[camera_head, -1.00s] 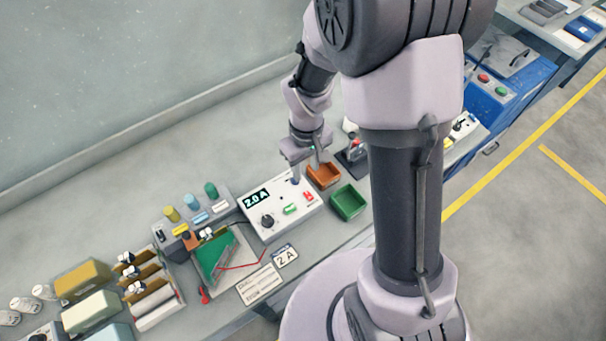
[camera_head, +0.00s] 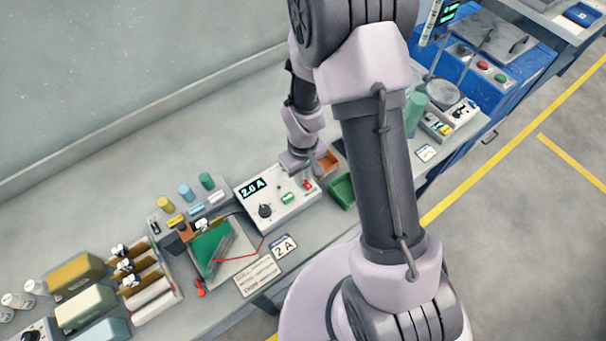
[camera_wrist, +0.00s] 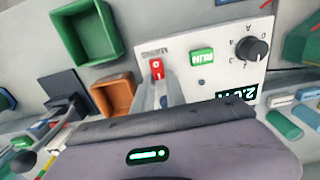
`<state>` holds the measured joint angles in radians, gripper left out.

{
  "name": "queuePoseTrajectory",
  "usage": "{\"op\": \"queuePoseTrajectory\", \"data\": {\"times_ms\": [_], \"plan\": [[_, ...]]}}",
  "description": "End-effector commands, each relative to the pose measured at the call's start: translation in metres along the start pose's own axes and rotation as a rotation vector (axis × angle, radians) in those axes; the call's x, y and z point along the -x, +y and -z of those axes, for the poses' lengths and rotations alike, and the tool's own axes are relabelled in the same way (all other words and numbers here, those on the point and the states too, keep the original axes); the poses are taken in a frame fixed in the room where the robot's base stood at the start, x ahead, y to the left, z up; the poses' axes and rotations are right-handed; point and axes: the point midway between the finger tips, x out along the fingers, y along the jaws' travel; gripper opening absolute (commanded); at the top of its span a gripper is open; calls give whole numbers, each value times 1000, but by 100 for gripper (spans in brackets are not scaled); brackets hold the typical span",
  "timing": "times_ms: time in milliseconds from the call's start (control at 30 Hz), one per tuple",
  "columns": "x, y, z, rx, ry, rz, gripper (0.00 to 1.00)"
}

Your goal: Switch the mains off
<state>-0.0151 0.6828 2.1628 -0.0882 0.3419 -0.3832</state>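The power supply (camera_head: 277,203) is a white box on the bench, and its display (camera_head: 252,187) reads 2.0 A. A red rocker switch (camera_wrist: 157,68) sits on its panel, beside a green button (camera_wrist: 202,55) and a black dial (camera_wrist: 251,49). In the head view the red switch (camera_head: 306,185) lies at the panel's right end. My gripper (camera_wrist: 166,88) points down at the panel, with its fingertips close to the red switch. I cannot tell whether they touch it. The fingers look close together, but their gap is unclear. The switch label is too blurred to read surely.
An orange tray (camera_head: 327,161) and a green tray (camera_head: 342,191) stand right of the power supply.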

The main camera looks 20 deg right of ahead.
Motion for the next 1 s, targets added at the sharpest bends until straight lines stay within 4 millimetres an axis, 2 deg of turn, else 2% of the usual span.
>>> {"op": "queuePoseTrajectory", "data": {"times_ms": [267,467,800,1000], "plan": [[-3,0,0,-2,22,2,0],[-10,1,-2,-4,161,-1,0],[-7,2,-8,-4,347,-2,0],[0,1,-11,-1,394,-1,0]]}}
